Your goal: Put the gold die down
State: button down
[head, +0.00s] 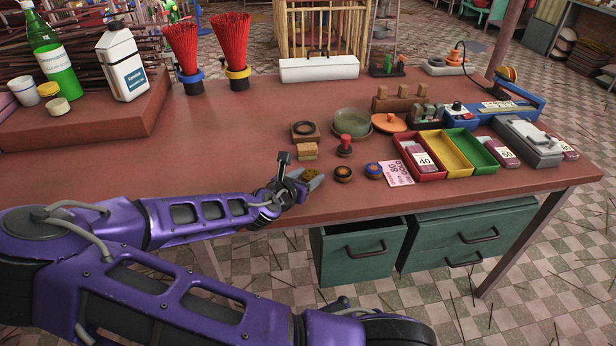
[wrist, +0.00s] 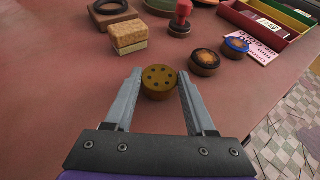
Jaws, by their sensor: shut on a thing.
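The gold die (wrist: 160,82) is a short round gold-brown disc with several dark holes in its top face. In the wrist view it sits between the two fingertips of my gripper (wrist: 159,90), which is shut on it. It is low over the red table or touching it; I cannot tell which. In the head view my gripper (head: 303,178) is near the table's front edge, and the die (head: 312,175) shows only as a small gold patch, partly hidden by the fingers.
Two dark round dies, one with an orange top (head: 343,173) and one blue-rimmed (head: 374,170), stand to the right. A tan block (head: 307,152) and a red-handled stamp (head: 345,145) stand behind. A pink card (head: 398,173) and divided tray (head: 425,172) lie farther right. The table (head: 230,130) is clear to the left.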

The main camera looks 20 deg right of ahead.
jog(key=shift+f, duration=0.1)
jog(key=shift+c, duration=1.2)
grip_release()
jog(key=shift+r, duration=0.2)
jog(key=p+v, duration=0.2)
jog(key=v, duration=1)
